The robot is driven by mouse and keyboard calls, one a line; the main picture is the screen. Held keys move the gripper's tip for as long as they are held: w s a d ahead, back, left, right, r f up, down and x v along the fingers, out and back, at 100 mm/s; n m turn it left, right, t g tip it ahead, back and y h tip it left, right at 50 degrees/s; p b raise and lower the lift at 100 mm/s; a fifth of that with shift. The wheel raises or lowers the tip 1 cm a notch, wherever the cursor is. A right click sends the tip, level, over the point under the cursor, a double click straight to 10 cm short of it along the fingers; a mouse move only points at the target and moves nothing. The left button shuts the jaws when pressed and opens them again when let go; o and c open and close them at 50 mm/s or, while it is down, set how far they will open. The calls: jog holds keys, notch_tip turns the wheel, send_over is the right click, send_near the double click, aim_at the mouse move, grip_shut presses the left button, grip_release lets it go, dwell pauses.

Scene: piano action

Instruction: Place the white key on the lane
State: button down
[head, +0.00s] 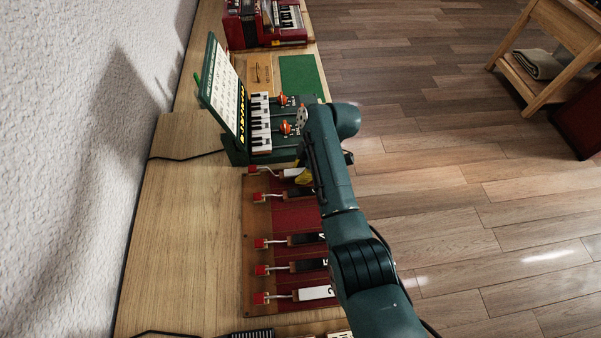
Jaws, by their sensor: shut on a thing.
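A white key (290,172), with a thin rod and a red hammer head (252,170) at its left, is at the far end of the dark red lane board (290,213). My gripper (304,178) is at the right end of this key, mostly hidden by my arm; a yellow part shows there. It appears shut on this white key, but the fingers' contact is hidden. I cannot tell whether the key touches the board. Another white key (315,293) lies at the near end. Black keys (305,240) lie between, with a bare strip between two of them.
A green toy keyboard (261,125) with an upright song sheet (228,92) stands just beyond the board. A red accordion (262,22) and a green mat (302,78) are farther back. The wooden bench (185,220) is clear at left, beside the wall.

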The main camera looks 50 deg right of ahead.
jog(key=shift+f, duration=0.1)
jog(key=c, duration=1)
grip_release()
jog(key=shift+c, duration=0.2)
